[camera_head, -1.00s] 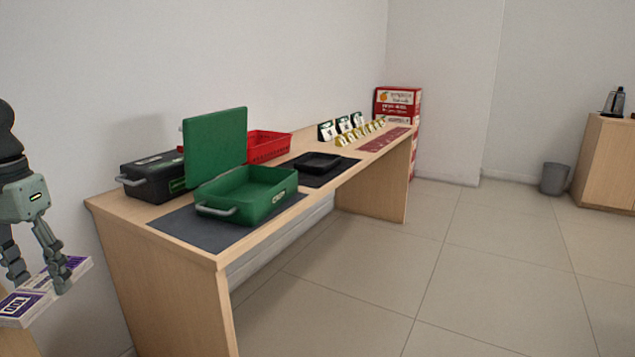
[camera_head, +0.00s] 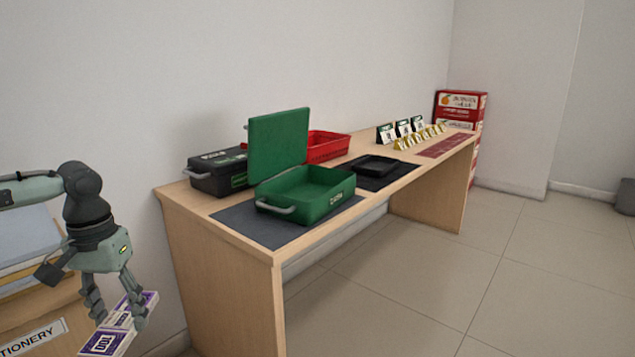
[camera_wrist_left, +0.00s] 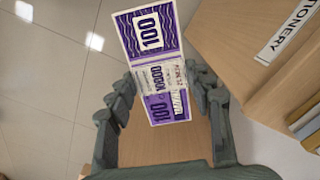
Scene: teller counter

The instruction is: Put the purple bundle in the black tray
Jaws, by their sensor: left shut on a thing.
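The purple bundle (camera_head: 112,335) is a banknote stack with a pale band and "100" printed on it. My left gripper (camera_head: 116,312) is shut on it at the lower left of the head view, left of the counter. In the left wrist view the bundle (camera_wrist_left: 150,45) sticks out beyond the fingers (camera_wrist_left: 160,92), which are on both sides of its banded part. The black tray (camera_head: 374,164) is small and shallow and lies on a dark mat on the counter, right of the green box. It looks empty. My right gripper is not in view.
The wooden counter (camera_head: 232,240) holds an open green box (camera_head: 318,204), a black case (camera_head: 214,178), a red basket (camera_head: 330,147) and several small signs (camera_head: 403,128). A stationery cabinet (camera_head: 48,322) stands at the left. The floor (camera_head: 420,270) before the counter is clear.

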